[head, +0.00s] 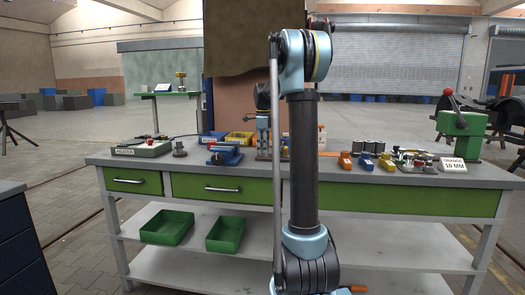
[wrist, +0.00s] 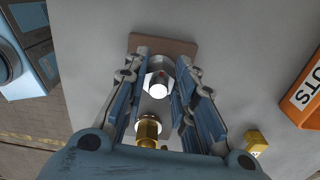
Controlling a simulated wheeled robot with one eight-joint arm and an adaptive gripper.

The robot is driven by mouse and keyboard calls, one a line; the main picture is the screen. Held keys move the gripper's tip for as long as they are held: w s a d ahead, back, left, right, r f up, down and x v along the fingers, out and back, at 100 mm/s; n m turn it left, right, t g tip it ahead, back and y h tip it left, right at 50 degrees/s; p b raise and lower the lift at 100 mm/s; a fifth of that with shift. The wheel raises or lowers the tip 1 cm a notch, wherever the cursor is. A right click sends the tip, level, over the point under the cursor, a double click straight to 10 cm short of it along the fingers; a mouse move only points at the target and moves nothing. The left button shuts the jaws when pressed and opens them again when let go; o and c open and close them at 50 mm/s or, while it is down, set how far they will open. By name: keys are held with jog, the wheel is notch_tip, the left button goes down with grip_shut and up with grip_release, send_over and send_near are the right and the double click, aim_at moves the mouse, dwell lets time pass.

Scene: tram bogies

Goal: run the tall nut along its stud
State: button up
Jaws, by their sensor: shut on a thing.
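In the wrist view a bright metal nut (wrist: 150,80) sits between the fingers of my gripper (wrist: 161,76), over a brown base plate (wrist: 162,44). My gripper is shut on this nut, with one finger on each side. A pale round end, which looks like the stud (wrist: 158,91), shows at its middle; how far the nut is along it cannot be told. A brass fitting (wrist: 148,130) lies just below the nut in the picture. In the head view my gripper (head: 263,148) is down at the bench, partly behind my arm, and the nut cannot be made out.
A blue vise (head: 225,154) stands left of my gripper on the grey bench (head: 380,178).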

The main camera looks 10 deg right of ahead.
jog(key=shift+w, duration=0.2)
dwell(0.3)
jog(key=o, duration=1.1)
jog(key=shift+c, duration=0.2)
jog(key=shift+s, duration=0.1)
notch_tip(320, 180, up, 12)
jog(key=shift+f, duration=0.1)
